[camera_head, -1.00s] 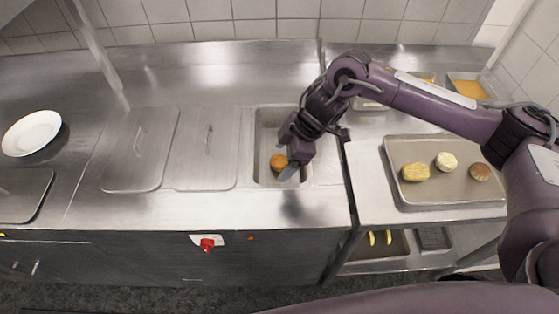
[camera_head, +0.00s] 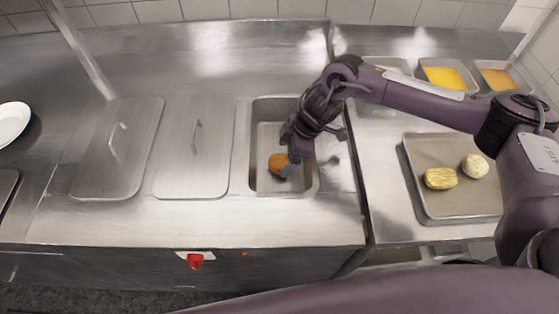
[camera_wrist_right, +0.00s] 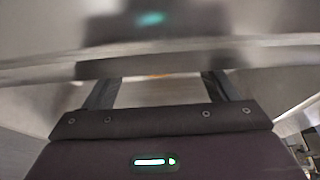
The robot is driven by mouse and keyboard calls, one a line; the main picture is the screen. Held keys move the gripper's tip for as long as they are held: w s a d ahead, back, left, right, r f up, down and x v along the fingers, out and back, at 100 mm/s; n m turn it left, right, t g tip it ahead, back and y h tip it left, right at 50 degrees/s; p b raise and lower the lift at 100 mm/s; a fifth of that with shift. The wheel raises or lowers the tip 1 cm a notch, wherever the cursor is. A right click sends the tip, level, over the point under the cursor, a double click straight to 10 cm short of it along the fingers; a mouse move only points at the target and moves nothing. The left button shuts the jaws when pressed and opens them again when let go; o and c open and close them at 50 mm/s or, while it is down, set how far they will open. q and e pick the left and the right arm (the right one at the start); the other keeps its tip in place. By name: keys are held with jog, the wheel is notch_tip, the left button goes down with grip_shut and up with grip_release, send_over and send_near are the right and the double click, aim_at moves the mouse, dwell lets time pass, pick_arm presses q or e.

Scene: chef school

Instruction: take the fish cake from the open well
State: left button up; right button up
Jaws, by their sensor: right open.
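The orange-brown fish cake (camera_head: 277,162) lies in the open well (camera_head: 268,187), a rectangular sunken basin in the steel counter. My right gripper (camera_head: 289,168) reaches down into the well at the right side of the fish cake and partly covers it. In the right wrist view, my gripper (camera_wrist_right: 158,88) has its two fingers apart, with only a thin orange strip visible at the far edge between them. I cannot tell whether a finger touches the fish cake. My left gripper is not in view.
Two lidded wells (camera_head: 195,150) lie left of the open well. A white plate (camera_head: 12,122) is at far left.

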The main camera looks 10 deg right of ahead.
aim_at(280, 161)
jog(key=x, duration=0.2)
jog(key=shift+w+f, duration=0.15)
jog(key=shift+f, duration=0.2)
jog(key=shift+a+f, duration=0.15)
jog(key=shift+f, duration=0.15)
jog(key=shift+c, duration=0.3)
jog(key=c, duration=1)
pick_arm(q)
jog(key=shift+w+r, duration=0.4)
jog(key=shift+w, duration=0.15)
pick_arm(e)
jog(key=shift+r, duration=0.1)
jog(key=shift+c, duration=0.2)
